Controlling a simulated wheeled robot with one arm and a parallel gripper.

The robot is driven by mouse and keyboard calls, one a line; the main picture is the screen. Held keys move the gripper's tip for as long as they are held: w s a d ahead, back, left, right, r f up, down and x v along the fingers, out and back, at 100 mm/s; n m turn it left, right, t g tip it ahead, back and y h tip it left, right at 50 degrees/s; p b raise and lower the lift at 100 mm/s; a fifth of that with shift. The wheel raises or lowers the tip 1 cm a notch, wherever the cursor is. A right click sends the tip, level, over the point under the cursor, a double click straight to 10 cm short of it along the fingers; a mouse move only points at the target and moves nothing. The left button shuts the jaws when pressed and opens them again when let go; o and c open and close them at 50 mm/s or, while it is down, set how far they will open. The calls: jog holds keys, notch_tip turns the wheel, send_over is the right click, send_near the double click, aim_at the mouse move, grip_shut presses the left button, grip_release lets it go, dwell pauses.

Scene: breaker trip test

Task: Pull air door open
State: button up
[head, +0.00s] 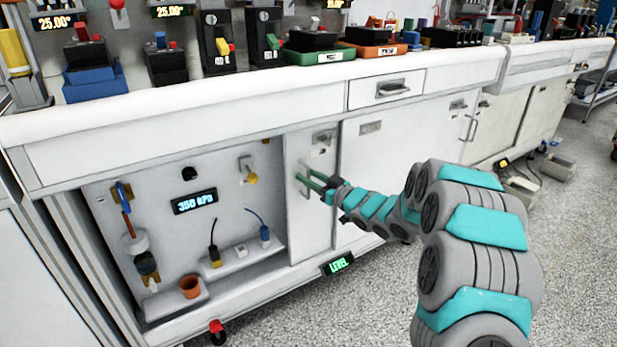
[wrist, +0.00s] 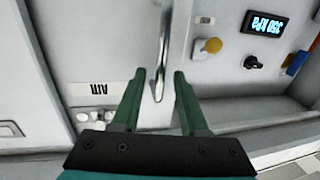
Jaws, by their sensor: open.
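The air door (head: 312,228) is a narrow pale panel under the bench, just right of an open bay, and looks roughly in line with the cabinet front. In the wrist view, the door (wrist: 100,45) carries an "AIR" label (wrist: 92,88) and a metal bar handle (wrist: 163,45). My gripper (head: 312,182) is in front of the door. Its green fingers (wrist: 160,74) are open, one on each side of the handle's end, with visible gaps. Whether the fingers reach deep enough to surround the bar is hard to tell.
The open bay holds a "350 kPa" display (head: 195,201), a yellow-ended valve (head: 248,171) and an orange cup (head: 190,286). A closed cabinet door (head: 385,165) is to the right.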

jog(key=v, duration=0.7)
jog(key=shift+b, duration=0.35)
jog(key=shift+s, duration=0.15)
